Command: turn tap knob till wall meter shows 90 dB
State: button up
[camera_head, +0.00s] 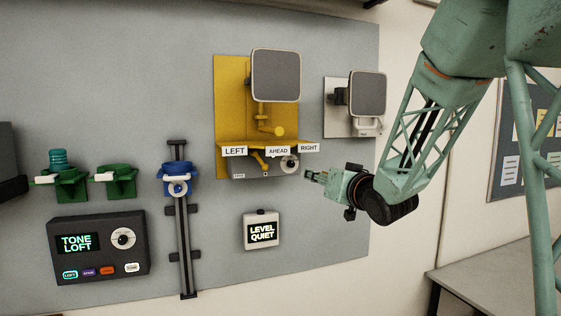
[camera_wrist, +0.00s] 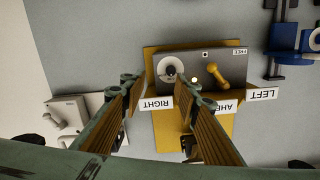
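The wall meter (camera_head: 261,231) is a small white box whose dark screen reads "LEVEL QUIET". A round white knob with a dark centre (camera_head: 290,163) is on the grey box (camera_head: 250,170) under the yellow bracket; I take it for the tap knob. In the wrist view the same knob (camera_wrist: 171,67) shows beyond and between my fingertips, beside a brass-coloured lever (camera_wrist: 213,76) and a "FREE" label. My gripper (camera_head: 312,175) is to the right of the knob and slightly lower in the head view. Its fingers (camera_wrist: 158,84) are apart, with nothing held between them.
The yellow bracket (camera_head: 228,100) carries a grey speaker (camera_head: 276,75) and LEFT, AHEAD and RIGHT tags. A second speaker (camera_head: 368,93) is to the right. A blue slider (camera_head: 177,182) and a dark TONE LOFT panel (camera_head: 99,272) are left. The wall around the meter is clear.

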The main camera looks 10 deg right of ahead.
aim_at(292, 164)
jog(key=shift+w+a+r+y+p, duration=0.15)
jog(key=shift+w+a+r+y, duration=0.15)
jog(key=shift+a, duration=0.3)
jog(key=shift+w+a+r+y+p, duration=0.15)
jog(key=shift+w+a+r+y, duration=0.1)
jog(key=shift+a, duration=0.3)
jog(key=shift+w, duration=0.15)
jog(key=shift+r+p+x, duration=0.1)
jog(key=shift+p+x, duration=0.45)
jog(key=shift+x, duration=2.8)
jog(key=shift+r+p+x, duration=0.15)
jog(key=shift+p+x, duration=0.35)
jog(key=shift+x, duration=2.85)
jog(key=shift+w+d, duration=0.1)
jog(key=c, duration=0.8)
jog(key=shift+c, duration=0.2)
